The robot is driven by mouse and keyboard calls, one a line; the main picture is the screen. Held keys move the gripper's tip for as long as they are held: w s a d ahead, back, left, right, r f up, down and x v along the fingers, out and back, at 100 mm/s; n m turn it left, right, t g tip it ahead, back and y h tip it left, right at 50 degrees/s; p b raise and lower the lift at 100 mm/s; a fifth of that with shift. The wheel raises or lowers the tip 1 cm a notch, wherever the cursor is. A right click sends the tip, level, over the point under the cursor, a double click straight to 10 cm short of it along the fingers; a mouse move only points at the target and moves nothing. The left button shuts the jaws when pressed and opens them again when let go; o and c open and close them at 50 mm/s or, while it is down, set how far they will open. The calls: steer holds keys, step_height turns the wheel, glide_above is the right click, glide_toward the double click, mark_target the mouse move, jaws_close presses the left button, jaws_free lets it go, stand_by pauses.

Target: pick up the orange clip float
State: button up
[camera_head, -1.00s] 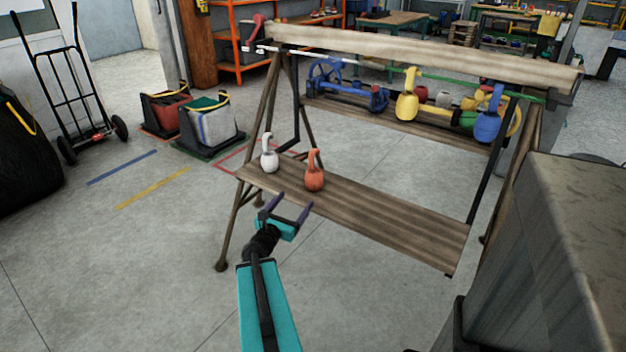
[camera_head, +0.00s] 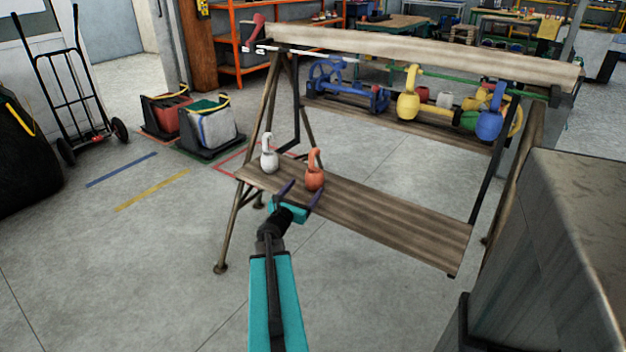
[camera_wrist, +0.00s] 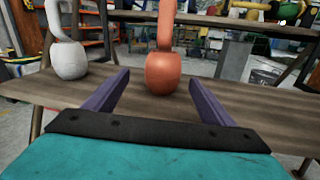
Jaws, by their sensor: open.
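The orange clip float (camera_head: 314,178) stands upright on the lower wooden shelf, its narrow hooked neck pointing up. In the wrist view the orange clip float (camera_wrist: 163,72) is straight ahead, a little beyond the fingertips and between their lines. My gripper (camera_head: 302,190) is open and empty at the front edge of the shelf, just short of the float. Its two purple fingers (camera_wrist: 160,84) are spread wide in the wrist view. The top of the float's neck is cut off in the wrist view.
A white clip float (camera_head: 269,160) stands left of the orange one on the lower shelf (camera_head: 390,222). Yellow (camera_head: 408,105) and blue (camera_head: 489,122) floats hang from the rail above, at the right. The lower shelf is clear right of the orange float.

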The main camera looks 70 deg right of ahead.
mark_target(310, 184)
steer(key=shift+d, duration=0.15)
steer(key=shift+s+d+f, duration=0.1)
steer(key=shift+s+d, duration=0.05)
steer(key=shift+d, duration=0.75)
steer(key=shift+s+d+f, duration=0.1)
steer(key=shift+s+d, duration=0.05)
steer(key=shift+d, duration=0.7)
steer(key=shift+s+d, duration=0.1)
steer(key=shift+d, duration=0.75)
steer(key=shift+r, duration=0.1)
steer(key=c, duration=1.2)
